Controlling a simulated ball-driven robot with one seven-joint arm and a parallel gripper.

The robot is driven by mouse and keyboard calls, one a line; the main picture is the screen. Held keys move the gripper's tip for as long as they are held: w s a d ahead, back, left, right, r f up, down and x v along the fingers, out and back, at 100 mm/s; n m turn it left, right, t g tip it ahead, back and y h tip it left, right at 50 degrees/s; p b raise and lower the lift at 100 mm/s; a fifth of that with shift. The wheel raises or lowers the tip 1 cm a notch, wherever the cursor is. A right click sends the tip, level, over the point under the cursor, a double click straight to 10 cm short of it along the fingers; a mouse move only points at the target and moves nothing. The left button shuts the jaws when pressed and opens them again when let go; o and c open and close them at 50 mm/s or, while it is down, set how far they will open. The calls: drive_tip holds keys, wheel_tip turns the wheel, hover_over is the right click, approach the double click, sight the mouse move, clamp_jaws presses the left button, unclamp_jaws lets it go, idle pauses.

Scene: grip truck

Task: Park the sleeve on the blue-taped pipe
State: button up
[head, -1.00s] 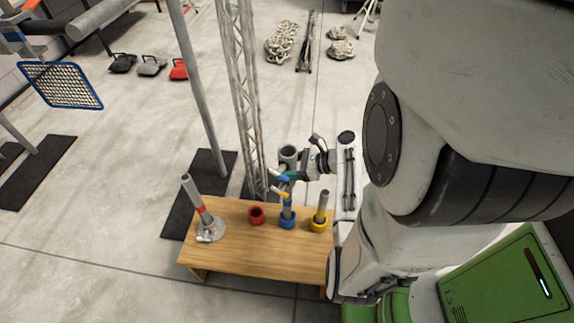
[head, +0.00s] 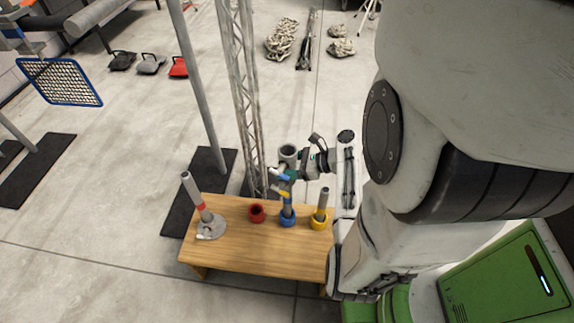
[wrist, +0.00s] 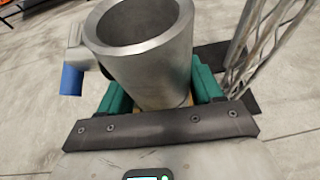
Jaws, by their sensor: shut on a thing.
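The sleeve (head: 288,152) is a wide grey metal tube with a blue-tipped side handle. It stands roughly upright in the head view. My gripper (head: 287,176) is shut on it, and the wrist view shows the sleeve (wrist: 148,60) between green fingers, its open mouth facing up. The pipe with blue at its foot (head: 287,210) stands upright on the table, below my gripper in the head view. Its upper part is hidden behind the gripper and sleeve, so I cannot tell whether they touch.
The wooden table (head: 240,250) also bears a red-taped pipe (head: 196,198) on a round base, an empty red cup (head: 256,213), and a pipe in a yellow cup (head: 321,212). A lattice truss (head: 238,90) and a grey pole (head: 197,80) rise behind it. The table's front is clear.

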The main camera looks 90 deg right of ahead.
drive_tip(key=shift+f, duration=0.15)
drive_tip(key=o, duration=1.6)
drive_tip(key=shift+f, duration=0.1)
drive_tip(key=shift+s, duration=0.15)
drive_tip(key=v, duration=1)
drive_tip(key=shift+s+a+r+p, duration=0.1)
drive_tip(key=shift+s+r+p, duration=0.15)
drive_tip(key=shift+p, duration=0.15)
drive_tip(key=shift+f, duration=0.1)
